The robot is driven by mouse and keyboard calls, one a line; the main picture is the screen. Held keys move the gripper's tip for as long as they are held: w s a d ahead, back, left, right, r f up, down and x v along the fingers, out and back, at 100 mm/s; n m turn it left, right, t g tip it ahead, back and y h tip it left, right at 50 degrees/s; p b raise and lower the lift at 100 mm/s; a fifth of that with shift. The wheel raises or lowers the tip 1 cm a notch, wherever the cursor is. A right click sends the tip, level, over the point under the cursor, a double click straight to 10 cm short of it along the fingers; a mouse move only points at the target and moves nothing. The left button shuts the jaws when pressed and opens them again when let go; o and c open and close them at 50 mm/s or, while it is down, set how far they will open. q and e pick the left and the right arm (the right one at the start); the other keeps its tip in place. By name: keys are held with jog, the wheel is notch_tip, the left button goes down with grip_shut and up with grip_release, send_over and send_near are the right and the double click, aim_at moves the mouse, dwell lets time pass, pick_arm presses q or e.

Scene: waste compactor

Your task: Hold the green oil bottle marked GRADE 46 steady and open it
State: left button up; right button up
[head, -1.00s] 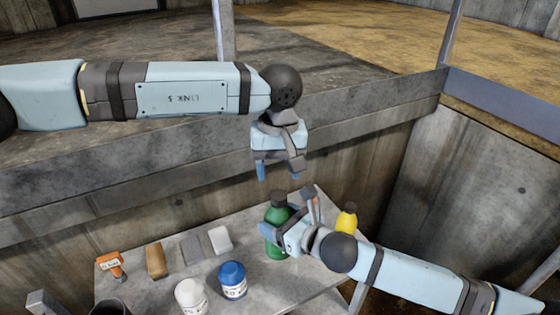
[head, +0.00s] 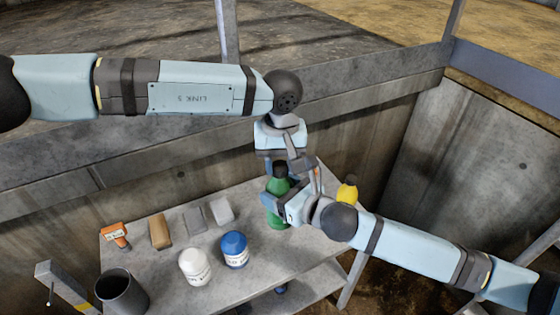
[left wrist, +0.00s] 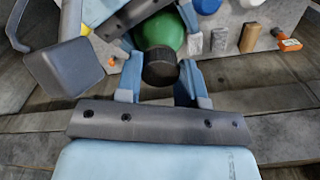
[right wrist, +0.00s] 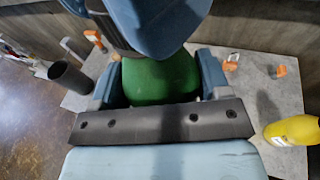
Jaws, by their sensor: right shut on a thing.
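The green bottle (head: 277,187) stands upright on the grey table, with its dark cap (left wrist: 160,70) on; no marking on it can be read. My right gripper (head: 288,195) is shut on the bottle's body; the green body (right wrist: 160,80) shows between its fingers in the right wrist view. My left gripper (head: 282,168) is directly above the bottle, pointing down. Its fingers (left wrist: 157,88) are open on either side of the cap, with gaps visible between fingers and cap. The left hand partly hides the cap in the head view.
A yellow bottle (head: 347,192) stands just right of the green one. A blue-capped jar (head: 234,252), a white jar (head: 195,267), several blocks (head: 195,218), an orange tool (head: 116,236) and a dark cup (head: 120,292) occupy the left of the table (head: 262,265).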

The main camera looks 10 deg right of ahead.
pick_arm(q)
jog(key=n, duration=1.4)
jog(key=shift+n, duration=0.3)
jog(key=n, duration=0.4)
jog(key=shift+n, duration=0.4)
jog(key=o, duration=1)
jog(key=shift+r, duration=0.1)
